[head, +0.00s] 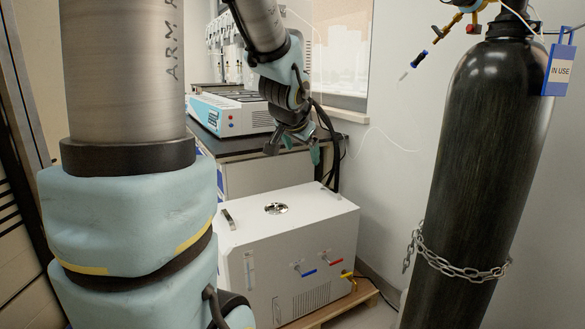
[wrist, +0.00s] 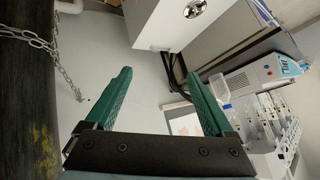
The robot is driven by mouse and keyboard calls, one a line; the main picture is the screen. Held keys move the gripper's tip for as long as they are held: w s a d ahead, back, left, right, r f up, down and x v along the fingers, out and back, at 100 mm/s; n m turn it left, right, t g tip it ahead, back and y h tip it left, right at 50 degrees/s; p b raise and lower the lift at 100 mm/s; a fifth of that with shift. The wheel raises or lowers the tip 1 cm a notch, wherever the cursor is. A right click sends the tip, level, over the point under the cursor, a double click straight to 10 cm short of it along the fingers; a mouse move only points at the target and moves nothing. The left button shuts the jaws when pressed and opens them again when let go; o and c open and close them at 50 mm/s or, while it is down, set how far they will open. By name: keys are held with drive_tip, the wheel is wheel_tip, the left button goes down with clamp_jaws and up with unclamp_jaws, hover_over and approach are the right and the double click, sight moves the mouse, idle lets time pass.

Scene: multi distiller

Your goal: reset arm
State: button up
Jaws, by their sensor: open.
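My gripper (head: 292,146) hangs at the end of my arm in the middle of the head view, above and behind the white box unit. In the wrist view my gripper (wrist: 161,95) shows two green fingers spread wide apart with nothing between them. It is open and empty. My own large arm links fill the left side of the head view and hide part of the room behind.
A black gas cylinder (head: 487,130) with a chain (head: 455,266) stands at the right. A white box unit (head: 290,240) with red and blue handles sits low on a wooden base. A white-and-blue instrument (head: 232,113) rests on a bench behind. Bare wall lies between gripper and cylinder.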

drive_tip(key=s+a+f+n+g+y, duration=0.1)
drive_tip(key=s+a+f+n+g, duration=0.35)
drive_tip(key=s+f, duration=0.35)
drive_tip(key=s+a+f+n+g+y, duration=0.1)
drive_tip(key=s+a+f+n+g, duration=0.2)
drive_tip(key=s+a+f, duration=0.5)
drive_tip(key=d+r+p, duration=0.1)
drive_tip(key=r+p, duration=0.5)
drive_tip(key=r, duration=0.1)
drive_tip(key=s+d+r+p, duration=0.1)
drive_tip(key=d+r+p, duration=0.1)
drive_tip(key=r+p, duration=0.4)
drive_tip(key=shift+s+d+r+m+p, duration=0.3)
drive_tip(key=shift+r+m, duration=0.05)
drive_tip(key=shift+r, duration=0.3)
